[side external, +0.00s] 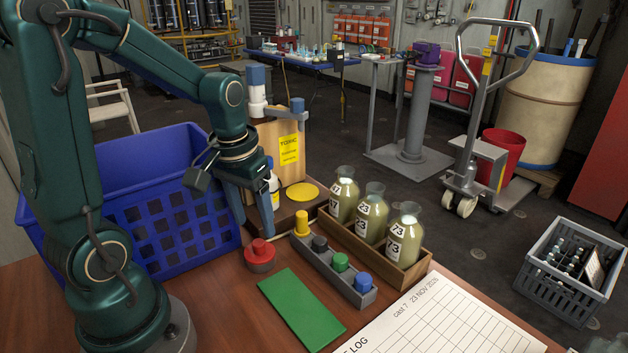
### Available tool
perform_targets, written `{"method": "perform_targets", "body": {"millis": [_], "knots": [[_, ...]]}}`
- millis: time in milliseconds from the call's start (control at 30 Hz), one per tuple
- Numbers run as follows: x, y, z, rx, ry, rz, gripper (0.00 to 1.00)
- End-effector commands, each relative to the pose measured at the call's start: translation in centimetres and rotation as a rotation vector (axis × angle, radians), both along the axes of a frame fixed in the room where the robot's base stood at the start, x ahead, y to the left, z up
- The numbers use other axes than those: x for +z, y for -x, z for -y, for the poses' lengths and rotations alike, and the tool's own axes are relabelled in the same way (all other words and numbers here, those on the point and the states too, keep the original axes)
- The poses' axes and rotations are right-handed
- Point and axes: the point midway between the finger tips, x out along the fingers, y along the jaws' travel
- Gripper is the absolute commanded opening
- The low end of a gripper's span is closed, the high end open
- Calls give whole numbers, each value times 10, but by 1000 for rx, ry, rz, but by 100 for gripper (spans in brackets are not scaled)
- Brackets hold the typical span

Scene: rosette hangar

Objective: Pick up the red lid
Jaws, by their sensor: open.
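The red lid (260,254), a round disc with a raised knob, lies on the wooden table (215,300) in front of the blue crate. My gripper (255,226) points down with its two fingers spread and nothing between them. Its fingertips appear a little above and behind the lid in the side view, apart from it. I cannot tell the exact height gap.
A grey rack (331,267) with yellow, dark, green and blue knobbed pieces stands right of the lid. A green mat (302,308) lies in front. A wooden tray (406,278) holds three bottles. A blue crate (150,205) and a white bottle (274,188) stand behind.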

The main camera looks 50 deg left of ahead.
Motion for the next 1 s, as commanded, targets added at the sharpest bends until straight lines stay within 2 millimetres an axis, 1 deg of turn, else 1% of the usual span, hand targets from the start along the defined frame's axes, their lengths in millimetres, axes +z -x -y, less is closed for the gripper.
{"method": "perform_targets", "body": {"millis": [167,300,433,600,833,867,900,967,1000], "knots": [[-16,0,-2,9,4,-10,65],[-33,-1,-2,8,4,-10,65],[-44,-3,-3,8,3,-6,65],[-50,-4,-4,8,0,-3,65],[-51,-5,-4,8,0,-2,65],[-50,-5,-4,8,0,-2,54],[-50,-5,-4,8,0,-2,38],[-50,-5,-4,8,0,-2,15],[-50,-5,-4,8,0,-2,0]]}}
